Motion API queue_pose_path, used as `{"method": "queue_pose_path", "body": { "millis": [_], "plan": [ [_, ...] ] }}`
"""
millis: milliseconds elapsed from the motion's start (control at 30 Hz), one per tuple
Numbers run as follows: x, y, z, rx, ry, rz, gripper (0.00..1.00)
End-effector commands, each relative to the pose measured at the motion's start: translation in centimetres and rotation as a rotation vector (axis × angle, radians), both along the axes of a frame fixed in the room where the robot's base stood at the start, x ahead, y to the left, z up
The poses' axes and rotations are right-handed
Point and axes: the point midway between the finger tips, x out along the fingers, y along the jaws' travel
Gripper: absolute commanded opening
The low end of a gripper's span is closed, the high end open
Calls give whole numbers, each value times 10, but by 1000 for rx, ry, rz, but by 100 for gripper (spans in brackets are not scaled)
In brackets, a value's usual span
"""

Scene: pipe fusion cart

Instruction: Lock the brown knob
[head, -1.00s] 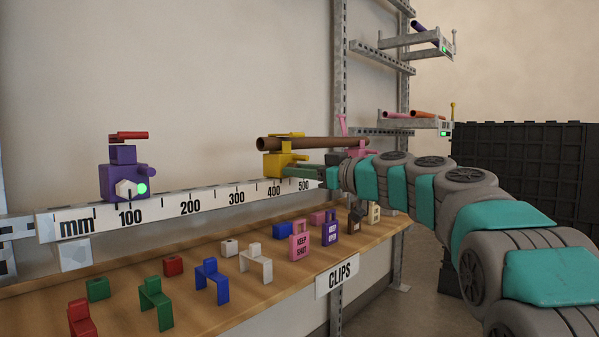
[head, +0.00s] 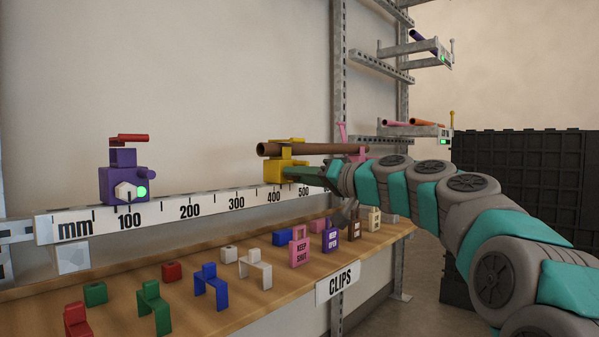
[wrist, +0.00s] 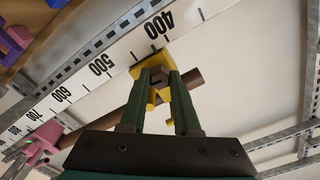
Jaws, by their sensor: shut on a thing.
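A yellow clamp (head: 277,169) sits on the mm rail near the 400 mark and carries a long brown pipe (head: 315,149). In the wrist view, the brown knob (wrist: 160,77) sits on the front of the yellow clamp (wrist: 142,64), between the green fingers. My gripper (wrist: 162,80) is shut on this knob. In the head view, my gripper (head: 288,173) reaches the yellow clamp from the right, and the knob is hidden there. I cannot tell the knob's lock state.
A purple clamp (head: 123,184) with a white knob stands near 100. A pink clamp (wrist: 43,141) stands farther along the rail (head: 190,211). Below, a wooden shelf (head: 120,268) holds several coloured clips and tags. Pipe racks stand behind my arm. The wall side is clear.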

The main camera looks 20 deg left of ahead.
Motion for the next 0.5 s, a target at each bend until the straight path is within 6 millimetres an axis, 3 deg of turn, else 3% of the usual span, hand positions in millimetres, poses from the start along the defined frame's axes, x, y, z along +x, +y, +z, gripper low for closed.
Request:
{"method": "queue_pose_path", "body": {
  "millis": [500],
  "plan": [
    [-1, 1, 5, 187, 452, 1, 0]
  ]
}}
